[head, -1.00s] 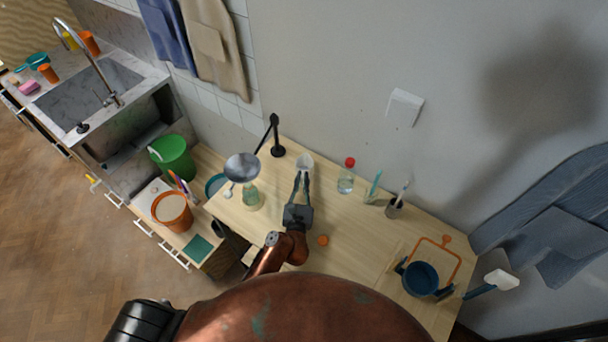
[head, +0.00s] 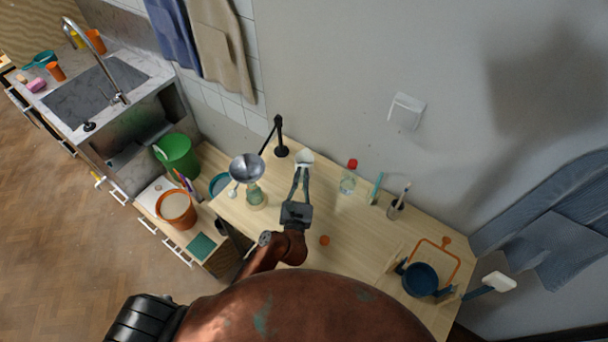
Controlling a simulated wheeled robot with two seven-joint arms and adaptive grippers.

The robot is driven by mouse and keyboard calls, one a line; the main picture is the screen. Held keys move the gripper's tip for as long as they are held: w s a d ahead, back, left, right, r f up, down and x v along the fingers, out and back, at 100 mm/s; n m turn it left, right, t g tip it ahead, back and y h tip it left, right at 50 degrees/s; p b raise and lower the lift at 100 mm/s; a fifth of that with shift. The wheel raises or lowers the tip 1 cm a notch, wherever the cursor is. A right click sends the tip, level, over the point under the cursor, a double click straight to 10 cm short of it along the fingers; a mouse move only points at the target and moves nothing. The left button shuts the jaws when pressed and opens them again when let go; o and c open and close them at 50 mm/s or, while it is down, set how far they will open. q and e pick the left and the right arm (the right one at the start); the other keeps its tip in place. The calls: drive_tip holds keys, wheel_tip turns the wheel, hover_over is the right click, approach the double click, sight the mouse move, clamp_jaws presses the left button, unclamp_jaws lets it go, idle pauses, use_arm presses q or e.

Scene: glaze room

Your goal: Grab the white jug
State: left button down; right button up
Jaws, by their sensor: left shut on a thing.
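The white jug (head: 304,157) is at the back of the wooden table, near the wall. It is small in the head view, and its lower part is hidden by my fingers. My left gripper (head: 302,169) reaches out from the front of the table with its two long fingers shut on the jug. I cannot tell whether the jug touches the table. My right gripper is not in view.
A black stand (head: 281,151) is just left of the jug, with a metal funnel (head: 247,167) over a glass jar (head: 255,195). A clear red-capped bottle (head: 347,184) stands to the right. An orange cap (head: 324,240) and a blue pot (head: 420,280) are nearer. The table's middle right is clear.

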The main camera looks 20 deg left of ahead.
use_arm(q)
drive_tip(key=s+a+r, duration=0.2)
drive_tip(key=s+r, duration=0.5)
drive_tip(key=s, duration=0.4)
idle(0.3)
drive_tip(key=shift+s, duration=0.1)
idle(0.5)
